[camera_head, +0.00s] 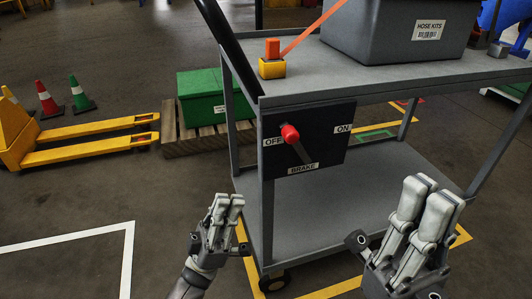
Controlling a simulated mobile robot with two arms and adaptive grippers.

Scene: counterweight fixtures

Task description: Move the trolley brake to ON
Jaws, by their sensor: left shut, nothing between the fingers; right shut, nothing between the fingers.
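The brake lever has a red knob (290,133) on a grey rod, on a dark panel (325,125) at the end of the grey trolley (350,197). The knob is close to the OFF label (273,142), and the rod runs down and right from it. The ON label (344,128) is at the panel's right side, and the BRAKE label (303,169) is below. My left gripper (229,200) is shut and empty, below and left of the panel. My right gripper (435,190) is shut and empty, below and right of the panel. Neither touches the lever.
A grey bin labelled HOSE KITS (385,35) stands on the trolley's top shelf, beside a yellow block (272,69) with an orange strap. The black handle (228,42) rises at the trolley's left. A yellow pallet jack (85,143) and a green crate (205,97) stand at left.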

